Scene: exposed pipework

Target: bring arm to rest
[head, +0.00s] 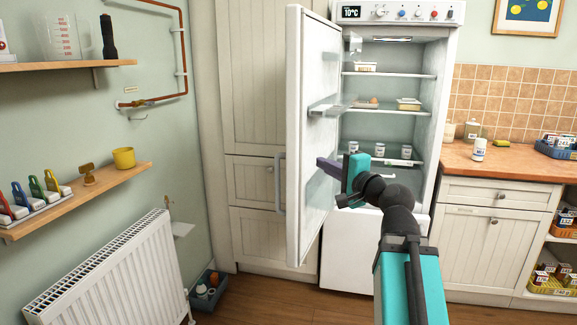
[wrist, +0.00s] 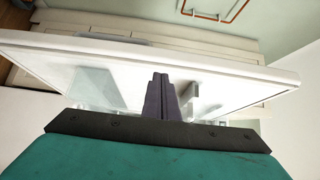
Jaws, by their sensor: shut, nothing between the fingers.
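My gripper (head: 326,163) is at the end of my teal and black arm, in front of the open fridge. Its purple-grey fingers point left, at the inner side of the fridge door (head: 304,140). In the wrist view the fingers (wrist: 161,98) are together, with nothing between them. The door's inner face (wrist: 100,85) fills the middle of that view, close beyond the fingertips. I cannot tell whether the fingertips touch the door. The fridge (head: 385,125) stands open with several small items on its shelves.
A wooden counter (head: 505,160) with a white bottle (head: 479,149) stands right of the fridge. A white radiator (head: 105,275) and wall shelves (head: 85,185) are at the left. A grey-green bin (head: 208,290) stands on the floor. The floor before the fridge is open.

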